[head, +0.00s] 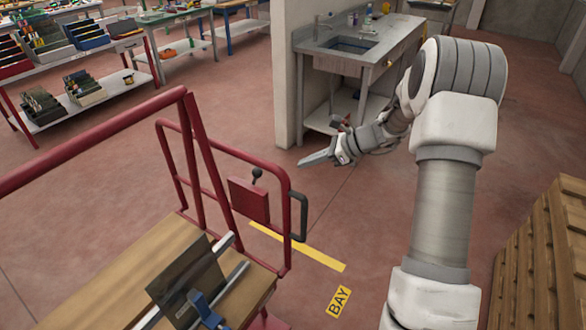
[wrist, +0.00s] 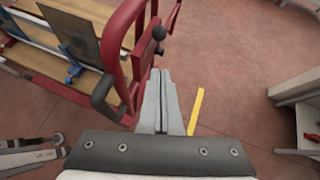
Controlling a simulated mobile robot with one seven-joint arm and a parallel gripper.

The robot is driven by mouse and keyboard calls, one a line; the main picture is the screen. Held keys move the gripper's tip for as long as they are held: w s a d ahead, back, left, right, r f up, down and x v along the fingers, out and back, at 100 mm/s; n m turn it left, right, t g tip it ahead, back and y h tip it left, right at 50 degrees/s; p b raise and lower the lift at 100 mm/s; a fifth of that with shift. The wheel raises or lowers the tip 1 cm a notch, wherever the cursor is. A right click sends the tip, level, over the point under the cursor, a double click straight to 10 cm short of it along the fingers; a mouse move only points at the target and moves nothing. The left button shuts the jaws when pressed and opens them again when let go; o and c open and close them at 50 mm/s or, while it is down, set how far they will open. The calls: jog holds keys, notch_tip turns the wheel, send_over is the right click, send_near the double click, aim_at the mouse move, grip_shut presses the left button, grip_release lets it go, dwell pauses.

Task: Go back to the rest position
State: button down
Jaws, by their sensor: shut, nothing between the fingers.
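My gripper (head: 318,158) is at the end of my raised arm in the head view, in the air over the floor and to the right of a red-framed cart (head: 190,150). Its fingers are shut and empty; in the wrist view my gripper (wrist: 161,74) shows its two fingers side by side, pointing away over the floor. The cart's dark handle (head: 299,216) and the lever with a black knob (head: 256,174) are close by but look apart from the fingers.
A dark sheet (head: 188,282) stands tilted on the cart's wooden deck, by a blue clamp (head: 206,310). A sink bench (head: 356,45) stands behind my gripper. Stacked wooden pallets (head: 545,260) are at right. Open floor with a yellow line (head: 298,246) lies between.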

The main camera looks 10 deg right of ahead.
jog(key=shift+v, duration=0.85)
jog(key=s+a+r+n+g+h, duration=0.1)
jog(key=s+a+r+n+h, duration=0.1)
jog(key=s+a+r+n, duration=0.35)
jog(key=s+a+r+n+g+h, duration=0.1)
jog(key=s+a+r+n+h, duration=0.15)
jog(key=s+r+n, duration=0.6)
jog(key=s+d+r+n+t+h, duration=0.2)
jog(key=s+n+h, duration=0.3)
jog(key=s, duration=1.3)
jog(key=n, duration=0.4)
jog(key=shift+s, duration=0.4)
